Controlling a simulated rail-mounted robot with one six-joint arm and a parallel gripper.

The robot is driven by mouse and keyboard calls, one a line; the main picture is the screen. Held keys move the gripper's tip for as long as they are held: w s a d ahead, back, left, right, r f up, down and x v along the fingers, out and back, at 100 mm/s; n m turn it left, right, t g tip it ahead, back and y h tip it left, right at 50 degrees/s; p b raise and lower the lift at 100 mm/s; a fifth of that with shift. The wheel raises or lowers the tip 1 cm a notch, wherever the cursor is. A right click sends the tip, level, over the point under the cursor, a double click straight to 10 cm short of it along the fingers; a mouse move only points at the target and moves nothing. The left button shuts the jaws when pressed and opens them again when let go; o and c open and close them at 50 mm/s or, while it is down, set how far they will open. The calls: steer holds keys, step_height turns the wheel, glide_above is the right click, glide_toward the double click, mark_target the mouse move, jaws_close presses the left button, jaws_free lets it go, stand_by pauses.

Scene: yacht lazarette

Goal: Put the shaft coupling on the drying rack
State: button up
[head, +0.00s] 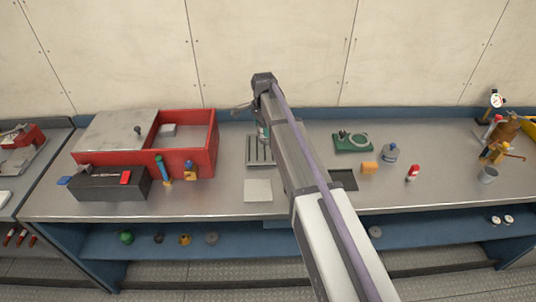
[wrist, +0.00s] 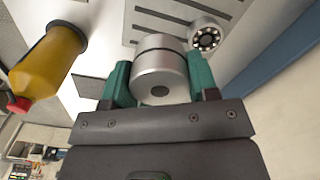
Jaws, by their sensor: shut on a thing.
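The shaft coupling (wrist: 160,75) is a short silver cylinder with a dark groove and a dark round bore in its end. It sits between the teal fingers of my gripper (wrist: 160,85), which is shut on it. In the head view my gripper (head: 263,133) is at the far edge of the slotted grey drying rack (head: 260,158), and the coupling is hard to make out there. The rack's dark slots also show behind the coupling in the wrist view (wrist: 150,30). I cannot tell whether the coupling touches the rack.
A silver round part with a dotted ring face (wrist: 206,36) is close beside the coupling. A yellow bottle-like object with a red tip (wrist: 45,62) is at left. A red bin (head: 190,160) stands left of the rack, a pale square plate (head: 258,190) in front, a green tray (head: 353,142) right.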

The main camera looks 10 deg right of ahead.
mark_target(265, 153)
step_height(265, 153, down, 10)
steer(key=b, duration=1)
steer(key=shift+f, duration=0.2)
steer(key=shift+r, duration=0.3)
steer(key=shift+c, duration=0.4)
steer(key=shift+f, duration=0.2)
steer(key=o, duration=1.2)
step_height(265, 153, up, 13)
steer(key=p, duration=1.2)
steer(key=shift+f, duration=0.15)
steer(key=s+n, duration=0.5)
steer(key=s, duration=0.5)
steer(key=s+n, duration=0.4)
steer(key=s, duration=0.6)
steer(key=s+n, duration=0.5)
steer(key=s, duration=0.6)
steer(key=shift+f+n, duration=0.15)
steer(key=shift+n, duration=0.15)
